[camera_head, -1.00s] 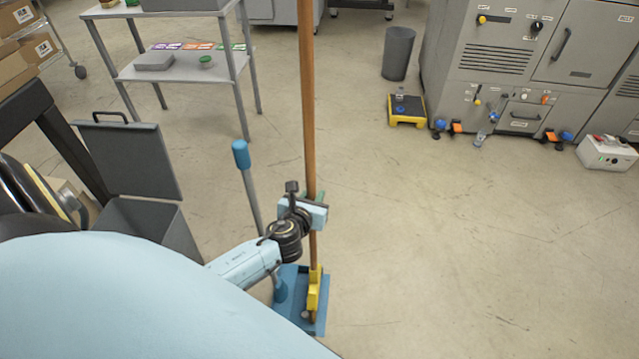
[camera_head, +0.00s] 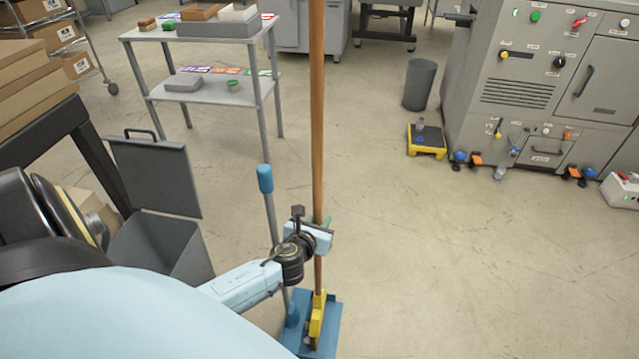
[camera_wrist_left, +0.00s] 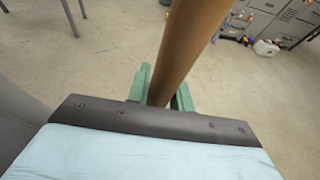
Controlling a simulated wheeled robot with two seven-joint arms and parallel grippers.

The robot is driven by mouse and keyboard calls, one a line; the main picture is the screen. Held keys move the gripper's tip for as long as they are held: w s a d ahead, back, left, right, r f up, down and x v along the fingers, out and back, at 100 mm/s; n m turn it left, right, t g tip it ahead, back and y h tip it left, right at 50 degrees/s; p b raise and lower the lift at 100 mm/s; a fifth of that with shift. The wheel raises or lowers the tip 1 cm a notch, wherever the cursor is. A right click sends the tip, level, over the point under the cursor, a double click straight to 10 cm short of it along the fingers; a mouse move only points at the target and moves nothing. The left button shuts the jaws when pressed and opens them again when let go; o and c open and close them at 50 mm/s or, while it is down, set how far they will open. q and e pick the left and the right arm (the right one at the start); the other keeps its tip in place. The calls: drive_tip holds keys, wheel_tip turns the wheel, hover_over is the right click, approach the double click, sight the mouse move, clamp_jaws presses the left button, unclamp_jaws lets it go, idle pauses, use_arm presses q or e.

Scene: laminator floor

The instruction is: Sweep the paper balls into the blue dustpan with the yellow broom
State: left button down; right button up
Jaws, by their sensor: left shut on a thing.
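The yellow broom (camera_head: 317,314) stands nearly upright, with a long brown wooden handle and its yellow head low over the blue dustpan (camera_head: 331,318). I cannot tell whether the head touches the pan. The dustpan lies on the floor, its grey handle with a blue grip (camera_head: 265,179) standing up to the left. My left gripper (camera_head: 321,229) is shut on the broom handle. In the left wrist view the handle (camera_wrist_left: 188,45) sits between its green fingers (camera_wrist_left: 162,95). I can make out no paper balls clearly. My right gripper is not in view.
A grey bin with a raised lid (camera_head: 155,178) stands at the left, near my arm. A grey shelf table (camera_head: 205,90) is behind it. A waste bin (camera_head: 419,84), a yellow step (camera_head: 426,141) and a large grey machine (camera_head: 545,90) stand farther right. The middle floor is clear.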

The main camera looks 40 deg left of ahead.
use_arm(q)
drive_tip(key=w+d+r+p, duration=0.4)
drive_tip(key=w+d+r, duration=0.1)
drive_tip(key=d, duration=0.3)
drive_tip(key=shift+d+p, duration=0.3)
drive_tip(key=shift+r, duration=0.1)
